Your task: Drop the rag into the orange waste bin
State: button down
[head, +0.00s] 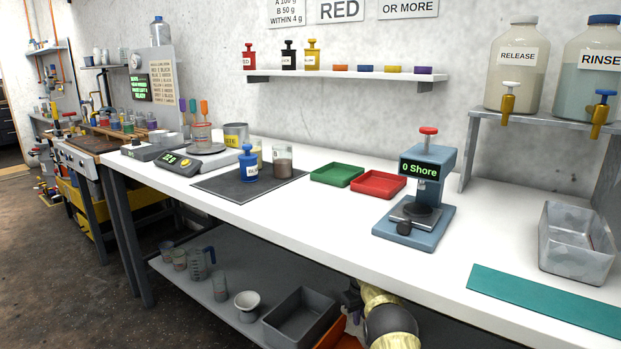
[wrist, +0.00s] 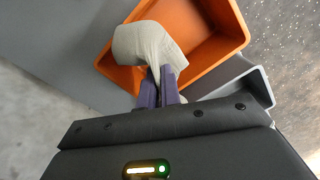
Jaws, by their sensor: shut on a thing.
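In the wrist view the beige-grey rag (wrist: 146,45) hangs bunched at the purple fingertips of my gripper (wrist: 160,76). The gripper is shut on it. The orange waste bin (wrist: 212,45) lies beyond the fingertips. The rag overlaps the bin's left part and rim in the picture and hides some of it; how high it is above the bin I cannot tell. In the head view only an orange sliver of the bin (head: 330,335) shows at the bottom edge, beside my arm. The rag and fingers cannot be made out there.
A grey tub (head: 301,317) stands on the lower shelf (head: 195,295), left of the bin, with beakers and a mortar farther left. The white bench top (head: 310,213) is above. A grey container edge (wrist: 258,88) shows by the bin in the wrist view.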

notch_tip(320, 180, down, 6)
jog(key=b, duration=0.5)
jog(key=shift+s+d, duration=0.15)
jog(key=shift+s, duration=0.05)
jog(key=shift+c, duration=1.4)
grip_release()
jog(key=shift+r, duration=0.1)
jog(key=shift+r+p, duration=2.1)
jog(key=shift+r, duration=0.6)
